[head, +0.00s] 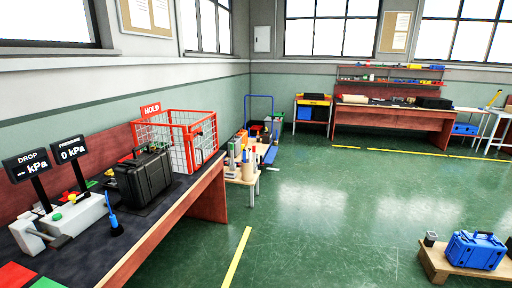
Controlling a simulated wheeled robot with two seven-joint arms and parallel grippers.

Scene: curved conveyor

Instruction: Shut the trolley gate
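A trolley with a blue tubular handle frame (259,97) stands by the far left wall, beyond the end of the long bench. Several items are bunched at its base, and a small table partly hides it. A flat blue piece (270,155) shows low down near it. I cannot tell whether this is the trolley's gate, or whether the gate is open or shut. Neither of my grippers is in view.
The left bench (185,196) carries a red wire cage (181,136) marked HOLD, a black case (143,180) and two pressure displays. A low wooden stand (437,265) holds a blue case (475,250) at lower right. The green floor between is mostly clear.

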